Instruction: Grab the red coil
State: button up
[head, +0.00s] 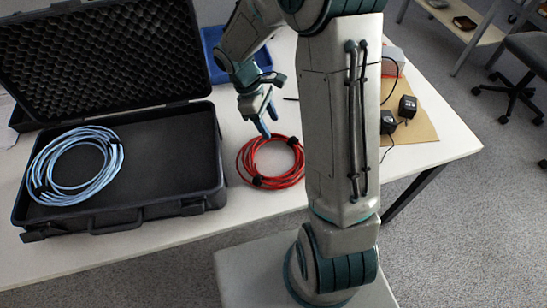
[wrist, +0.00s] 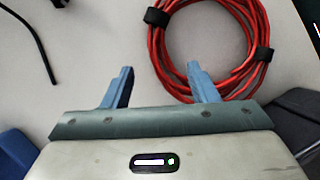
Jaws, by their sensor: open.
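The red coil (head: 250,178) lies on the white table, right of the open black case, with black ties around it. It also shows in the wrist view (wrist: 157,62) at the top, right of centre. My gripper (head: 268,123) is open and empty. In the head view it is just above and behind the coil's upper edge. In the wrist view my gripper (wrist: 160,78) has its right finger overlapping the coil's lower left edge and its left finger over bare table. I cannot tell whether the right finger touches the coil. My arm hides part of the coil's right side in the head view.
The black foam-lined case (head: 188,150) stands open at left with a light blue coil (head: 112,158) in it. A blue bin (head: 212,66) is behind my gripper. Black adapters (head: 407,107) lie on a brown board (head: 425,130) at right. A black cable (wrist: 42,62) lies at the wrist view's left.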

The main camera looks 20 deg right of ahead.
aim_at(275, 133)
jog(key=x, duration=0.5)
jog(key=shift+w+d, duration=0.15)
jog(key=shift+w, duration=0.1)
jog(key=shift+r, duration=0.1)
grip_shut()
